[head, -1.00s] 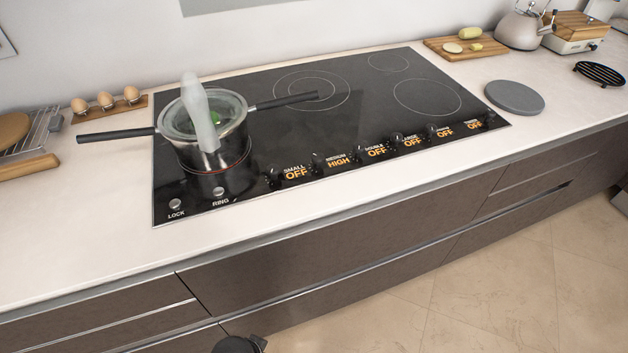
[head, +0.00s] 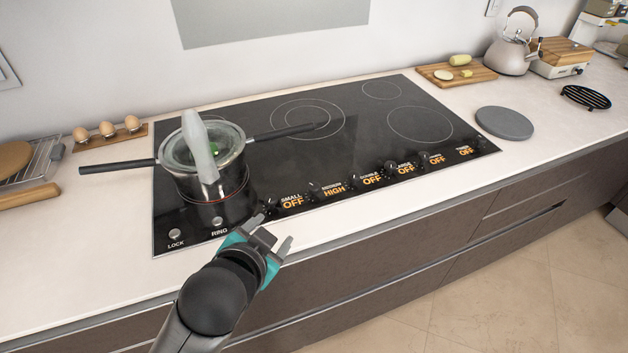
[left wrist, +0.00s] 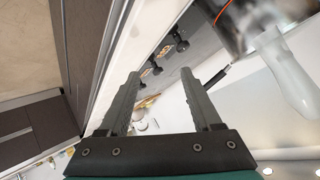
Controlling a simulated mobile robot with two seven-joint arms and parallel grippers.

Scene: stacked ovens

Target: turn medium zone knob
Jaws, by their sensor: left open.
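The medium zone knob (head: 314,189) is a small black knob on the front edge of the black cooktop (head: 330,150). Its orange label reads HIGH, while the small zone label to its left reads OFF. My left gripper (head: 275,232) is open and empty. It is in front of the cooktop's front edge, below and left of the medium knob, and apart from it. In the left wrist view its two fingers (left wrist: 160,73) point toward the row of knobs (left wrist: 168,50). Which of those knobs is the medium one I cannot tell there. My right gripper is not in view.
A pot (head: 205,177) with a glass lid and a pale upright utensil stands on the left burner; its handles reach left and right. Eggs (head: 107,129) sit at the back left. A kettle (head: 508,55) and a cutting board (head: 463,74) are at the back right.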

